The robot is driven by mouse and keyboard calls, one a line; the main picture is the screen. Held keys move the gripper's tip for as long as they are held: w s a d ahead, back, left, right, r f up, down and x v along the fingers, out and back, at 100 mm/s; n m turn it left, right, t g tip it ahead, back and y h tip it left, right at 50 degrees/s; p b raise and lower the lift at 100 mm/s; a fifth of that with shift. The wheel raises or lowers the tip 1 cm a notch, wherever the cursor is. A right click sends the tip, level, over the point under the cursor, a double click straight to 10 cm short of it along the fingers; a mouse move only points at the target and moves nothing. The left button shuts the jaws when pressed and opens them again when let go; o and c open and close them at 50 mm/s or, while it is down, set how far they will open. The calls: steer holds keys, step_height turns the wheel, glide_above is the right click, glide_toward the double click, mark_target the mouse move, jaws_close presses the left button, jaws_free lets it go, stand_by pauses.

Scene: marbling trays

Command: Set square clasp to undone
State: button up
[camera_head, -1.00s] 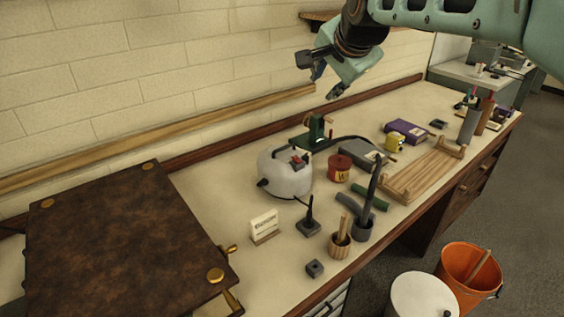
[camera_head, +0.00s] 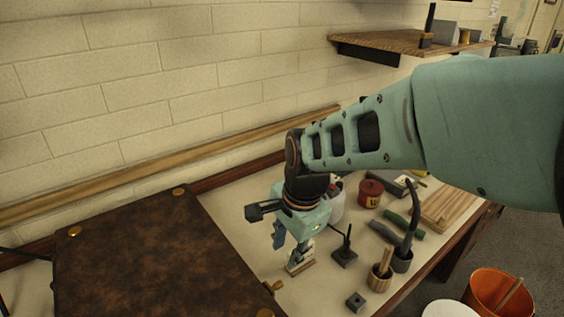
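A large brown mottled lid or case (camera_head: 150,262) lies at the lower left, with round brass discs at its corners. A small brass fitting (camera_head: 275,287) sticks out from its right edge. I cannot tell whether this fitting is the square clasp, or whether it is fastened. My gripper (camera_head: 288,252) points down over the bench, to the right of the case and apart from it. Its fingers look spread, with nothing held. It partly covers a small white card stand (camera_head: 301,266).
A black stand (camera_head: 345,255), a wooden cup (camera_head: 380,277) and a grey cup (camera_head: 402,260) stand right of my gripper. A small dark block (camera_head: 356,301) lies near the front edge. A wall shelf (camera_head: 385,41) is above.

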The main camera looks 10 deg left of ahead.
mark_target(278, 284)
steer(key=x, duration=0.4)
steer(key=s+x, duration=0.1)
steer(key=x, duration=0.6)
steer(key=shift+s+a+f, duration=0.1)
steer(key=shift+s+f, duration=0.3)
steer(key=shift+f, duration=0.1)
jaws_close()
